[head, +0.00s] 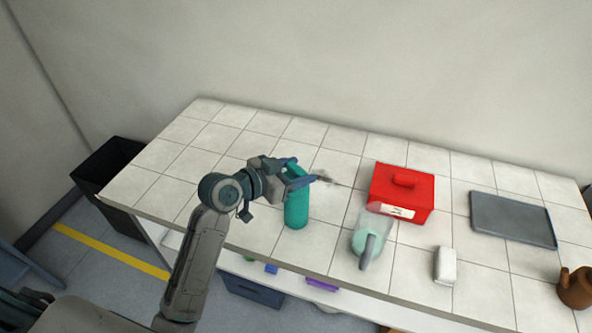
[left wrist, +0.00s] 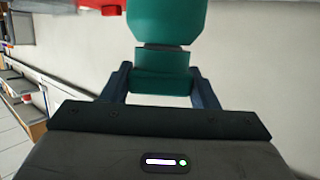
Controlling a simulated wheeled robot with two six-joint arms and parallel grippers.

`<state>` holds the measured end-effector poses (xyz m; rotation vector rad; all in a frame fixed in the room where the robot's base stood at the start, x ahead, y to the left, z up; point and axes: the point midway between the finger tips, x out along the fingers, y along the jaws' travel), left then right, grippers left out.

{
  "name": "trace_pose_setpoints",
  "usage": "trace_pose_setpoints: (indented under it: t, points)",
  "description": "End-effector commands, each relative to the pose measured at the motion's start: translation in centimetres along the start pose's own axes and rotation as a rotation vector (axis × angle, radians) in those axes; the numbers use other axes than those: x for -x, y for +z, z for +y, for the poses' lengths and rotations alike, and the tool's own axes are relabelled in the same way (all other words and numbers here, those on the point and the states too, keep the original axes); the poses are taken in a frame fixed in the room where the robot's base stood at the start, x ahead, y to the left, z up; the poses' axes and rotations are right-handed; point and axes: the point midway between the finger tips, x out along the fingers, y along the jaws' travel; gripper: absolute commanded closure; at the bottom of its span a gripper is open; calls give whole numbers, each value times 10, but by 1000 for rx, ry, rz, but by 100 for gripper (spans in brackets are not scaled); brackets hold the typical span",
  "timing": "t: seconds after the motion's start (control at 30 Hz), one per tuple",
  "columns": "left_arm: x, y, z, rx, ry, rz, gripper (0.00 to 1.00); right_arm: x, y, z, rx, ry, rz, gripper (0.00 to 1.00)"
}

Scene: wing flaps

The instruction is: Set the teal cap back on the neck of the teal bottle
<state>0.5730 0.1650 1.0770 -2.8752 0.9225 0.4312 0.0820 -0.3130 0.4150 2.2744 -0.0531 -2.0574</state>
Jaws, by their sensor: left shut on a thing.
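The teal bottle (head: 296,212) stands upright near the front edge of the tiled table; its body also shows at the top of the left wrist view (left wrist: 168,20). My left gripper (head: 301,182) is at the top of the bottle. In the left wrist view its two fingers (left wrist: 160,88) are shut on the teal cap (left wrist: 162,78). The cap lines up with the bottle, with a narrow darker strip between them. I cannot tell whether the cap rests on the neck or is just above it. My right gripper is not in view.
Right of the bottle are a clear jug (head: 369,238), a red box (head: 402,192), a white block (head: 445,266), a grey tray (head: 513,219) and a brown pot (head: 575,288). The table's left part is clear.

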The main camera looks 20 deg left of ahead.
Motion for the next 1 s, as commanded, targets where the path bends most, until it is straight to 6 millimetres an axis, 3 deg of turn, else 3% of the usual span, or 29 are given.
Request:
trace_pose_setpoints:
  t: [0.43,0.47,0.57,0.77,0.9,1.0]
  points:
    - [-1,4,0,1,0,-1,68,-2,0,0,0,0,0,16]
    - [-1,4,0,1,0,-1,42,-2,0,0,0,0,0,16]
    - [-1,4,0,1,0,-1,22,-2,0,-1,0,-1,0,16]
    - [-1,4,0,0,0,0,21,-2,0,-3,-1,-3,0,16]
    - [-1,4,0,0,0,0,0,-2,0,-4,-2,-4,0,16]
    - [-1,4,0,0,0,0,0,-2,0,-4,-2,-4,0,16]
